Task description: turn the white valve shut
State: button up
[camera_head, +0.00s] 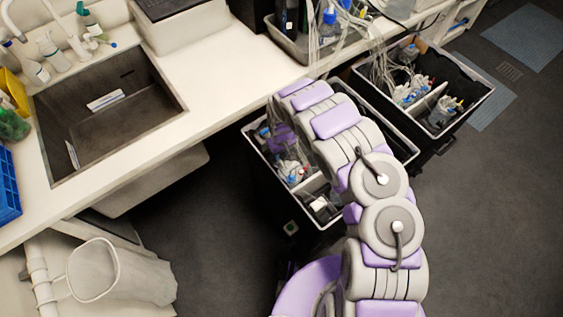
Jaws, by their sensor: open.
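My arm rises from the bottom of the view and bends over a black bin (259,182) in the middle. My gripper (284,146) points down at the left side of this bin, partly hidden behind my arm, and it is open. Below it are bottles or fittings with tubing and small blue, red and orange parts (292,177). A small white part (319,204) sits in the front compartment of the bin. I cannot tell whether it is the white valve, and no other valve shows clearly. My arm hides much of the bin.
A second black bin (487,96) with capped bottles and tubing stands to the right. A white counter (215,100) with a dark sink (110,110) runs along the left and back. A grey tray (290,45) holds bottles at its edge. Floor at right is clear.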

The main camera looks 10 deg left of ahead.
aim_at(282, 163)
notch_tip(282, 163, down, 6)
jog(key=shift+b, duration=0.6)
grip_shut()
